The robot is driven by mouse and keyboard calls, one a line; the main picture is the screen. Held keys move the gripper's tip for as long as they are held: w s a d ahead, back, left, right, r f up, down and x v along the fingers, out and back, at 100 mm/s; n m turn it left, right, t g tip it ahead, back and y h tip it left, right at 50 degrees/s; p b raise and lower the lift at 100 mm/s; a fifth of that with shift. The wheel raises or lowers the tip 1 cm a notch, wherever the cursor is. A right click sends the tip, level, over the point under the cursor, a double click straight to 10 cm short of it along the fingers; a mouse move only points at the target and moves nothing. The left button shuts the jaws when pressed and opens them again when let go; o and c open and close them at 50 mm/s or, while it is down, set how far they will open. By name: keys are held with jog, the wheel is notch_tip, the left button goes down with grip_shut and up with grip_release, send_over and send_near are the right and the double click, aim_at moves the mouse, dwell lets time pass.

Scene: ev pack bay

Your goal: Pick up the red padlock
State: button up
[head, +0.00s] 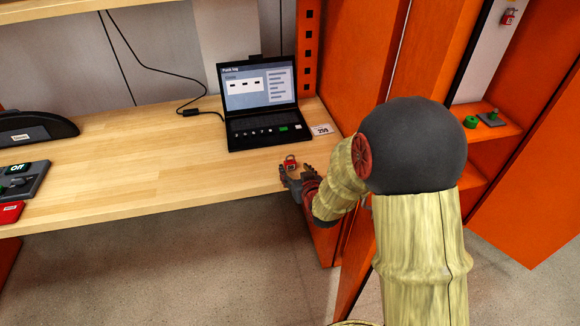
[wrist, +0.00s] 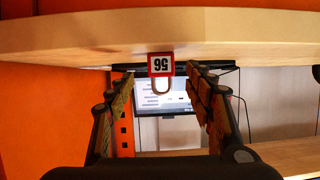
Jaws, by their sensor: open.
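The red padlock (head: 291,162) stands near the front edge of the wooden bench, close to its right end, with its shackle up. In the wrist view, which is upside down, the padlock (wrist: 161,66) shows a white label with the number 56, and its shackle points down in the picture. My gripper (head: 296,173) is at the bench edge just in front of the padlock. In the wrist view its open fingers (wrist: 160,82) lie on either side of the padlock, with gaps on both sides. I cannot tell exactly how deep the padlock is between them.
An open laptop (head: 262,105) stands behind the padlock, with a white card (head: 321,130) marked 259 beside it. Another red padlock (head: 508,17) hangs at upper right. Orange shelving (head: 490,130) is close to my arm. The bench middle (head: 140,165) is clear.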

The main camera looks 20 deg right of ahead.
aim_at(291, 165)
jog(key=b+x, duration=0.1)
jog(key=x, duration=0.3)
jog(key=shift+w+a, duration=0.1)
jog(key=shift+c, duration=0.8)
jog(key=c, duration=1.1)
